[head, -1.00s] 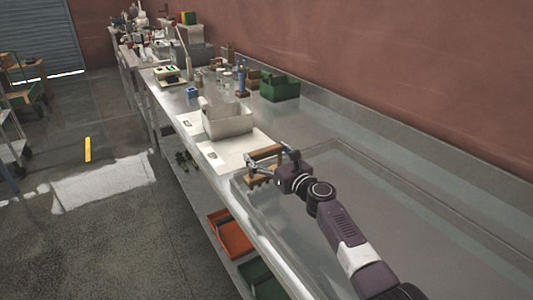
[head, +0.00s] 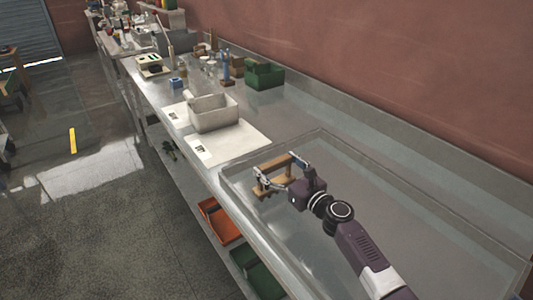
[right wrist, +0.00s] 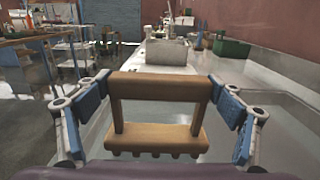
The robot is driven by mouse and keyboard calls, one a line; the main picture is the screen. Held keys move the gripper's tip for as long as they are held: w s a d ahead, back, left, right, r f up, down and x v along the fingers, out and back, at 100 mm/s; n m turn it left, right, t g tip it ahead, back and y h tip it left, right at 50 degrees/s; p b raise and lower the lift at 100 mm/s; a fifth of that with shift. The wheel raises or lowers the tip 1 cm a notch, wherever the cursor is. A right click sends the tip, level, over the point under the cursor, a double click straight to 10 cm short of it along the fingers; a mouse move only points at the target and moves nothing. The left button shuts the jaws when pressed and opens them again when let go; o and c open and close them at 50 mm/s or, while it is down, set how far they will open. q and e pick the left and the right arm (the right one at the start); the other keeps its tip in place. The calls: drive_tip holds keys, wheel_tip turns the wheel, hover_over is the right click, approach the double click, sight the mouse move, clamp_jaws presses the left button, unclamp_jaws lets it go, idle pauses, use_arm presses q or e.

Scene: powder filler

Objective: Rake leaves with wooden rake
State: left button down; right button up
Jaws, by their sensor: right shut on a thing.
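The wooden rake (head: 277,163) is a light brown frame with a thick handle bar and a lower bar with short stubby teeth; it also shows in the right wrist view (right wrist: 158,87). My right gripper (head: 281,168) is shut on it, with its blue pads (right wrist: 90,101) at the two ends of the handle bar. The rake is over the near-left part of a shallow metal basin (head: 350,190) in the bench. I cannot tell whether its teeth touch the basin floor. No leaves can be made out. My left gripper is not in view.
A white bin (head: 214,113) stands on white sheets (head: 240,146) left of the basin. A green bin (head: 264,75) and several small items stand farther along the bench. An orange bin (head: 220,222) sits on the shelf below. The basin's right part looks clear.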

drive_tip(key=w+d+p+v, duration=0.1)
drive_tip(key=w+d+v, duration=0.15)
drive_tip(key=v, duration=1.75)
drive_tip(key=w+d+p+v, duration=0.1)
drive_tip(key=w+d+v, duration=0.15)
drive_tip(key=v, duration=1.65)
drive_tip(key=w+d+p+v, duration=0.1)
drive_tip(key=w+d+v, duration=0.15)
drive_tip(key=v, duration=1.75)
wheel_tip(320, 180, up, 6)
drive_tip(key=p, duration=0.7)
drive_tip(key=shift+s+d+r, duration=0.15)
drive_tip(key=shift+s+d, duration=0.2)
drive_tip(key=shift+s, duration=0.05)
